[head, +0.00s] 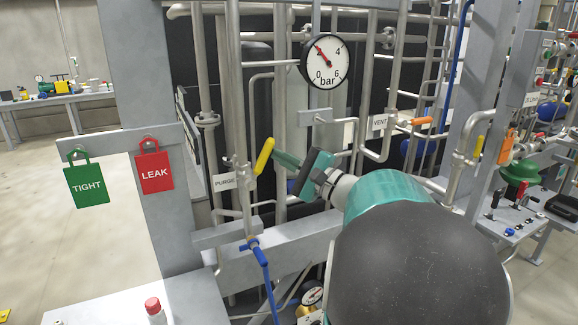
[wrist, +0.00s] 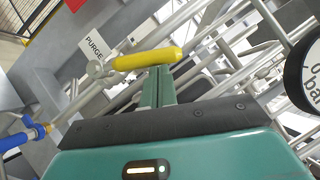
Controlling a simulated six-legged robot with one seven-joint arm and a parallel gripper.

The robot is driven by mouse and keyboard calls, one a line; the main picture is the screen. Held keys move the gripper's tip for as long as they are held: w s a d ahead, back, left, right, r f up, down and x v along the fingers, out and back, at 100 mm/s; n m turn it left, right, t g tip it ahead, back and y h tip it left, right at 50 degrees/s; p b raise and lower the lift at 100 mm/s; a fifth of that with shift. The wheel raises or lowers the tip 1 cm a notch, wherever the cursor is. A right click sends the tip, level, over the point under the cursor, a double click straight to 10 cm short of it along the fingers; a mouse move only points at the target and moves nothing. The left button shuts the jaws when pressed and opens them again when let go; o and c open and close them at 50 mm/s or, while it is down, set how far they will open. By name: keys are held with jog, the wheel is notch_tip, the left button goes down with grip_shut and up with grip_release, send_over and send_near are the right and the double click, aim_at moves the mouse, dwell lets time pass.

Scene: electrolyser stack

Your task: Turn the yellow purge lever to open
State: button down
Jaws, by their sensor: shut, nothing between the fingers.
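The yellow purge lever (head: 264,155) sits on a vertical pipe beside the white PURGE label (head: 224,181) in the head view, slanting up to the right. In the wrist view the lever (wrist: 147,59) lies across the picture just beyond my fingertips, with its pivot at the left near the PURGE label (wrist: 95,46). My gripper (head: 277,156) has its green fingers shut, with nothing between them. In the wrist view the fingertips (wrist: 161,70) reach the lever's lower edge near its free right end. They look close to or touching it; I cannot tell which.
A pressure gauge (head: 324,61) hangs above my gripper. A blue-handled valve (head: 258,252) is below the lever. Green TIGHT (head: 87,185) and red LEAK (head: 154,171) tags hang at the left. Grey pipes crowd around the lever.

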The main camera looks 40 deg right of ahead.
aim_at(268, 150)
jog(key=a+n, duration=0.1)
jog(key=r+n+g, duration=0.1)
jog(key=n, duration=0.1)
jog(key=shift+w+a+r, duration=0.3)
jog(key=shift+a, duration=0.1)
jog(key=shift+w+a+r+n+g, duration=0.15)
jog(key=shift+a+r+n+g, duration=0.1)
jog(key=shift+a+n+g, duration=0.3)
jog(key=shift+w+a+r+n+g, duration=0.1)
jog(key=shift+a+r+n+g, duration=0.1)
jog(key=shift+a+n+g, duration=0.35)
jog(key=shift+d, duration=0.2)
